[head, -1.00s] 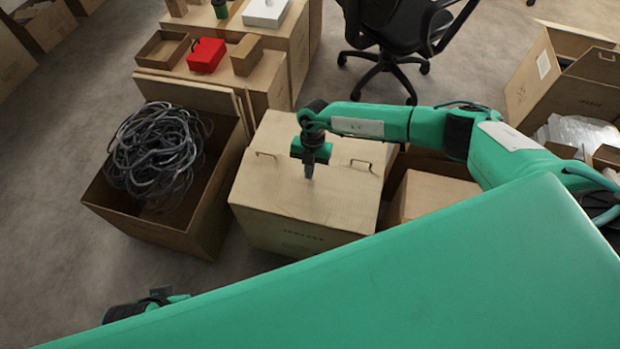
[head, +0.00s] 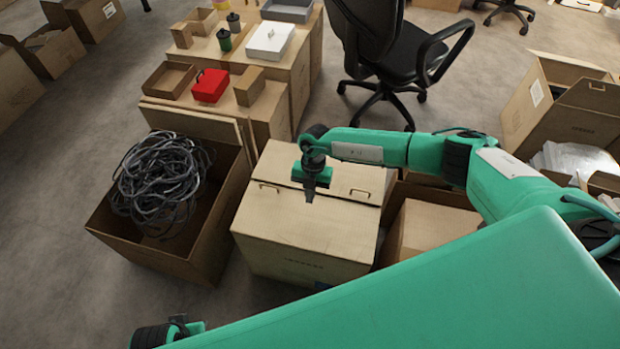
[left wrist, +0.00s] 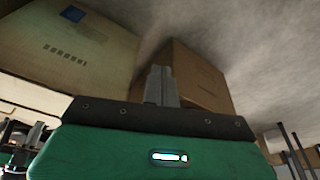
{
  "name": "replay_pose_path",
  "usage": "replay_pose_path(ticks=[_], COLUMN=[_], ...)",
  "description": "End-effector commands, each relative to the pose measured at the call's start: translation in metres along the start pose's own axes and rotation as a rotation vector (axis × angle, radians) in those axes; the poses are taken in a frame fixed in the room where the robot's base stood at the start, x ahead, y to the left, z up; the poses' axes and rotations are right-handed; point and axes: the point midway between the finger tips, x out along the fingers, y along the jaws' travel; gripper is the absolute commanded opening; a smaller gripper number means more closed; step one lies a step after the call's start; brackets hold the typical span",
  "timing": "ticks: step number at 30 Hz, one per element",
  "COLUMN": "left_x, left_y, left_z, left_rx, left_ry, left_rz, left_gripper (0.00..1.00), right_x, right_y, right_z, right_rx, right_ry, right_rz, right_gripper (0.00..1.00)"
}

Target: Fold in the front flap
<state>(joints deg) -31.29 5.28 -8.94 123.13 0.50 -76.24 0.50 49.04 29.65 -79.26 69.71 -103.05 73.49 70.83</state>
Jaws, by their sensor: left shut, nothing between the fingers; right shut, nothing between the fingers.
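The closed-looking tan carton (head: 300,270) stands in the middle of the head view. Its front flap (head: 290,225) lies across the near part of the top, up to a seam with the far flap (head: 335,172). My right gripper (head: 309,198) is shut and empty, pointing down over the top near the seam. I cannot tell whether its tip touches the cardboard. My left gripper is shut and empty in the left wrist view (left wrist: 161,84). In that view the printed carton wall (left wrist: 70,45) is at the left. In the head view only part of my left arm shows, at the bottom edge.
A carton of coiled dark cable (head: 158,185) stands at the left. An open carton (head: 430,225) stands right of the middle one, partly behind my arm. A red box (head: 210,86) and small trays sit on cartons behind. An office chair (head: 385,60) stands further back.

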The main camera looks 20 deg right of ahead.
Motion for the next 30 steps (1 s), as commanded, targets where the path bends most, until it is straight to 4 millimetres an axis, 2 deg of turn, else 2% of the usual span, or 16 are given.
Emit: replay_pose_path(ticks=[6,30], left_x=[0.023,0.108], left_y=[0.0,-0.005], left_z=[0.008,0.054], left_rx=[0.0,0.009], left_ry=[-0.033,-0.088], left_rz=[0.001,-0.007], left_gripper=[0.0,0.0], right_x=[-0.016,-0.052], right_y=[0.0,0.0], right_z=[-0.005,-0.016], right_rx=[0.0,0.0], right_ry=[0.0,0.0], right_rz=[0.0,0.0], right_gripper=[0.0,0.0])
